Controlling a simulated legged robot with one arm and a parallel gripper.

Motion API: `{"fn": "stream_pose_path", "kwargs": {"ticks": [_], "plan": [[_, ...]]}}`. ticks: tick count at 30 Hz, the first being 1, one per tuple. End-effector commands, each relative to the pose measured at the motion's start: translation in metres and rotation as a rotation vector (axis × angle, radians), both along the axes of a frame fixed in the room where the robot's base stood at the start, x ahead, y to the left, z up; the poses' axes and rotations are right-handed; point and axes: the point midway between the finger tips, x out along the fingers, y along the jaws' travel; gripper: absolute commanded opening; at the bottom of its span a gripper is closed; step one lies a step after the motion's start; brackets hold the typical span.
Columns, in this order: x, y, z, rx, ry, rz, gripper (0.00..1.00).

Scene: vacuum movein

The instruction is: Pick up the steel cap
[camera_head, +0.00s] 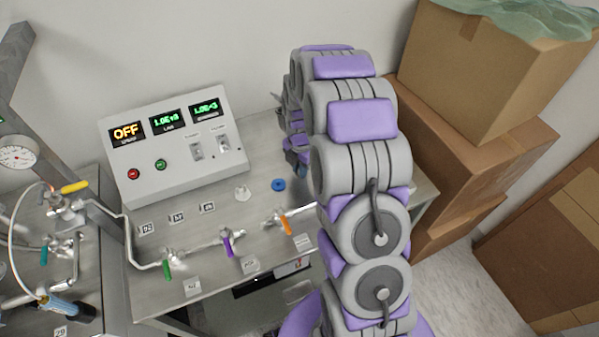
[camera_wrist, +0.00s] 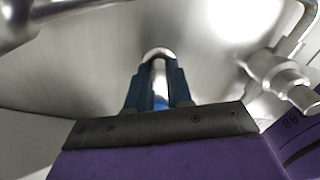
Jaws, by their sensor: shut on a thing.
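In the wrist view, my gripper (camera_wrist: 158,88) is shut on a small shiny metal piece, the steel cap (camera_wrist: 158,54), which shows between and just past the two dark blue fingertips. A bit of blue shows lower between the fingers. In the head view, my arm hides most of the gripper, which shows only in part as a blue-purple piece (camera_head: 297,160) above the right side of the steel table (camera_head: 265,140). The cap cannot be made out there.
A control box (camera_head: 175,150) stands at the table's back. A pipe line with green (camera_head: 167,268), purple (camera_head: 227,243) and orange (camera_head: 285,225) valve handles runs along the front. A blue ring (camera_head: 278,184) and a whitish fitting (camera_head: 242,193) lie between. Cardboard boxes (camera_head: 480,90) stand at right.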

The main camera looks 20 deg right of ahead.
Motion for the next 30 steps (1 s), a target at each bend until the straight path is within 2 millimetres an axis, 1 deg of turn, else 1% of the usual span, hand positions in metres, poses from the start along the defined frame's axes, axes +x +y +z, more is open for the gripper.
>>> {"fn": "stream_pose_path", "kwargs": {"ticks": [1,3,4,14,17,20,23,26,30], "plan": [[0.0,0.0,0.0,0.0,0.001,0.0,0.08],[0.0,0.001,0.0,-0.001,0.001,0.0,0.01],[0.0,0.001,0.0,-0.001,0.001,0.0,0.0],[0.0,0.002,0.0,-0.002,0.001,0.0,0.0],[0.0,0.002,0.002,-0.001,0.001,0.0,0.0],[0.0,0.002,0.01,-0.002,-0.001,0.001,0.0],[0.0,0.002,0.023,-0.002,-0.001,0.002,0.0],[0.0,0.002,0.042,-0.001,-0.001,0.001,0.0],[0.002,0.002,0.071,-0.002,-0.006,0.0,0.0]]}}
